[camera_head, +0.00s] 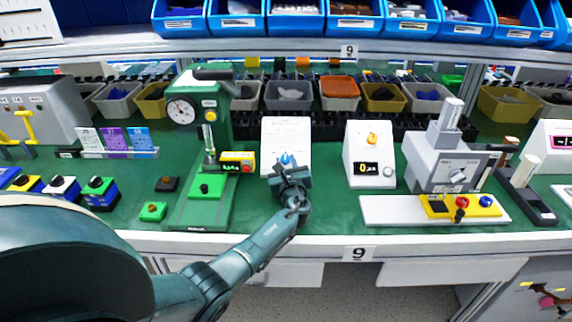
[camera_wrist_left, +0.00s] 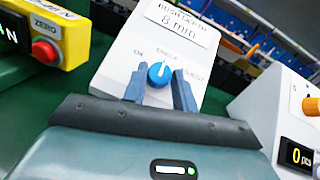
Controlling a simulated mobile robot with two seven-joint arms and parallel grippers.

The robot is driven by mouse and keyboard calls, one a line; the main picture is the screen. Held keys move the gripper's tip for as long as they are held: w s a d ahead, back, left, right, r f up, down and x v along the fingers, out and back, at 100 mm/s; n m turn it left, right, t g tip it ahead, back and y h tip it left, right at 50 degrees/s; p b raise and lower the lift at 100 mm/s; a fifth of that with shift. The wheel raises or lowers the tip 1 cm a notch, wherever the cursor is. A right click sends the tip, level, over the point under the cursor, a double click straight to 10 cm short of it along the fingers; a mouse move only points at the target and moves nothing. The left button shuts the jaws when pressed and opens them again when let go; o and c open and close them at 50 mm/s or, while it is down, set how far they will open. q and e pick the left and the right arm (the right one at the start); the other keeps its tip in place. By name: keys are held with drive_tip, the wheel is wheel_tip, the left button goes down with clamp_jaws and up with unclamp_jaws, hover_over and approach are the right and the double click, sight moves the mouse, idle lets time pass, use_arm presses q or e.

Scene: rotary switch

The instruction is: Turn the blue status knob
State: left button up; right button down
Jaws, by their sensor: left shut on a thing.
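The blue status knob (camera_wrist_left: 160,72) sits on the sloped face of a white box (camera_wrist_left: 150,40). Its white pointer mark faces up, towards the middle of the printed labels around it. In the head view the knob (camera_head: 287,159) shows just beyond my left gripper (camera_head: 290,170). In the left wrist view my left gripper (camera_wrist_left: 160,90) has one finger on each side of the knob and is shut on it. The fingers hide the knob's lower sides. My right gripper is in neither view.
A white box with an orange knob (camera_head: 372,140) and a display stands to the right. A green dial-gauge stand (camera_head: 215,130) with a yellow ZERO unit (camera_head: 238,160) stands close on the left. The green bench is clear in front.

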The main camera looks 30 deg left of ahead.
use_arm(q)
drive_tip(key=n+g+y+b, duration=0.1)
drive_tip(key=n, duration=0.1)
drive_tip(key=n+g+b, duration=0.2)
drive_tip(key=n+g+y+b, duration=0.1)
drive_tip(key=n+b, duration=0.1)
drive_tip(key=shift+w+d+f+g+y, duration=0.2)
drive_tip(key=shift+w+d+g+y, duration=0.1)
drive_tip(key=shift+w+n+g+y+b, duration=0.1)
drive_tip(key=shift+n+g+y+b, duration=0.2)
drive_tip(key=shift+n+g+b, duration=0.65)
drive_tip(key=n+g+b, duration=0.3)
drive_tip(key=n+b, duration=0.2)
drive_tip(key=shift+w+d+r+g, duration=0.1)
drive_tip(key=shift+w+r+g, duration=0.1)
drive_tip(key=shift+g, duration=0.15)
drive_tip(key=shift+r+n+g+h+b, duration=0.25)
drive_tip(key=shift+n+g+h+b, duration=0.15)
drive_tip(key=shift+n+g+b, duration=0.45)
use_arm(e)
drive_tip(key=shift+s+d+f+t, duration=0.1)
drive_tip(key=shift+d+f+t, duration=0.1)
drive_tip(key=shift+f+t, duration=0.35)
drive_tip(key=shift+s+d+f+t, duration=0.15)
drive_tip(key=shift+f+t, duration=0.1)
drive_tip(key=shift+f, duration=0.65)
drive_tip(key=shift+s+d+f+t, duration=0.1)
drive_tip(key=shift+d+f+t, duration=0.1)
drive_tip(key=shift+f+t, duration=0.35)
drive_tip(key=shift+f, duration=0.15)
